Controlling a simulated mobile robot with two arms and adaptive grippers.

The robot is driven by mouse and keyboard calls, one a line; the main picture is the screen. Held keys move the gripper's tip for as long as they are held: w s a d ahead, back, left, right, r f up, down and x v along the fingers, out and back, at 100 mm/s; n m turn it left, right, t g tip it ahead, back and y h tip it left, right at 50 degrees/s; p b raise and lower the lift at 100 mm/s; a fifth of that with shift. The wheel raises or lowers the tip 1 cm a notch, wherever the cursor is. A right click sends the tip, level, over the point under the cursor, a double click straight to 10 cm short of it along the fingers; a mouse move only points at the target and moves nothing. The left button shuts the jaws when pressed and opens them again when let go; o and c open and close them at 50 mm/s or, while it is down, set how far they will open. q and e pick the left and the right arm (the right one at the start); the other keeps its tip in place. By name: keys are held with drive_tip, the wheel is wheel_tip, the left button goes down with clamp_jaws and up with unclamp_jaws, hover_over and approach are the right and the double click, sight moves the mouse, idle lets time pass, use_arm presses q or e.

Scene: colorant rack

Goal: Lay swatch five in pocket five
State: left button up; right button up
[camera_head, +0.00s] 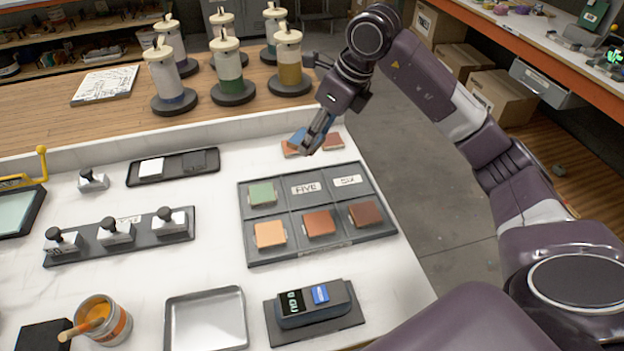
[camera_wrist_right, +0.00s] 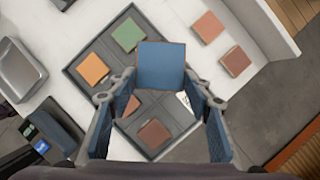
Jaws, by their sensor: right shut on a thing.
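My right gripper (camera_head: 314,143) is shut on a blue swatch (camera_wrist_right: 161,66) and holds it up behind the pocket tray. The same blue swatch partly shows in the head view (camera_head: 297,136). The dark pocket tray (camera_head: 279,198) has two rows of pockets. In its back row, a green swatch (camera_head: 262,194) lies at the left, the FIVE pocket (camera_head: 306,188) is empty with its label showing, and the pocket labelled SIX (camera_head: 348,181) is empty. The front row holds orange (camera_head: 270,234), red-brown (camera_head: 319,223) and dark brown (camera_head: 365,213) swatches. My left gripper is out of view.
Two reddish swatches lie behind the tray, one near my gripper (camera_head: 290,149) and one to its right (camera_head: 333,142). A metal tray (camera_head: 205,320) and a display device (camera_head: 315,303) stand in front. Several colorant canisters (camera_head: 228,67) stand behind.

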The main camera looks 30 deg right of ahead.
sight(320, 144)
wheel_tip(320, 144, down, 4)
drive_tip(key=shift+w+f+p, duration=0.1)
drive_tip(key=shift+f+p, duration=0.1)
drive_tip(key=shift+p, duration=0.15)
wheel_tip(320, 144, down, 6)
drive_tip(key=shift+w+f+p, duration=0.1)
drive_tip(key=shift+f+p, duration=0.05)
drive_tip(key=shift+p, duration=0.5)
drive_tip(key=shift+f, duration=0.5)
wheel_tip(320, 144, down, 3)
drive_tip(key=shift+f+p, duration=0.1)
drive_tip(key=shift+p, duration=0.4)
drive_tip(key=shift+f, duration=0.3)
drive_tip(key=o, duration=1.1)
drive_tip(key=shift+r, duration=0.1)
drive_tip(key=shift+c, duration=0.2)
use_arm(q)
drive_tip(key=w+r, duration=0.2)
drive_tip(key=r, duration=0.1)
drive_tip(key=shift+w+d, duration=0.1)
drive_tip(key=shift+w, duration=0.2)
